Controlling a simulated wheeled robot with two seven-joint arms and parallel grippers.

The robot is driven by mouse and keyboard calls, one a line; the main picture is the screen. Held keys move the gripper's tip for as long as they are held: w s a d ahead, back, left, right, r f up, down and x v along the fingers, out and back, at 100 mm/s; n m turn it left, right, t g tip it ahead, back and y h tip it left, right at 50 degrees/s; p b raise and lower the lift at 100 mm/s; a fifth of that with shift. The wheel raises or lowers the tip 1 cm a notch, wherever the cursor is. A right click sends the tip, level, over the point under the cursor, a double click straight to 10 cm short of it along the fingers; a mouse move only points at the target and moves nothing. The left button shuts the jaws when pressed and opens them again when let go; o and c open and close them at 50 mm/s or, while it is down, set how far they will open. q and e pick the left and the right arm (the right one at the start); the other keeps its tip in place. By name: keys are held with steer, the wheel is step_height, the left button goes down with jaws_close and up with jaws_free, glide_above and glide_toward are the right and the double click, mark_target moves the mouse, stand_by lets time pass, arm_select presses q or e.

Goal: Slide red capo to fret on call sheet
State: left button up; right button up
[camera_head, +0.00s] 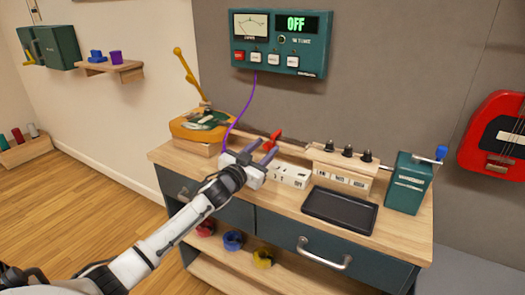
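The red capo (274,137) is on the neck (290,148) of an orange-bodied guitar lying along the back of the bench. My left gripper (263,150) reaches in from the lower left, its fingertips right at the capo. Its two fingers show apart, but I cannot tell whether they grip the capo. The gripper hides part of the neck and the capo's lower part. White blocks with dark marks (288,175) stand in front of the neck, beside the gripper. I cannot make out which piece is the call sheet. My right gripper is not in view.
A black tray (340,226) lies at the bench front. A wooden block with three black knobs (341,166) and a green cranked box (408,183) stand right. A wall tuner (281,43) reads OFF; a purple cable (242,106) hangs from it behind the gripper.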

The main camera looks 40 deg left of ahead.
arm_select(q)
steer(key=s+d, duration=0.1)
steer(key=s, duration=0.9)
steer(key=shift+s+d, duration=0.15)
steer(key=shift+d, duration=0.15)
steer(key=s+d+f, duration=0.1)
steer(key=f, duration=0.2)
steer(key=s+d+f+g, duration=0.1)
steer(key=d+f, duration=0.1)
steer(key=f, duration=0.1)
steer(key=s+d+f+g+h, duration=0.1)
steer(key=d+f, duration=0.1)
steer(key=f, duration=0.2)
steer(key=shift+s+d, duration=0.25)
steer(key=shift+s, duration=0.1)
steer(key=s+d+f+m+g+h, duration=0.1)
steer(key=s+d+f+g+h, duration=0.3)
steer(key=s+d+f, duration=1.6)
steer(key=s+d+g, duration=0.3)
steer(key=shift+m, duration=0.3)
steer(key=shift+a+f, duration=0.1)
steer(key=shift+a, duration=0.05)
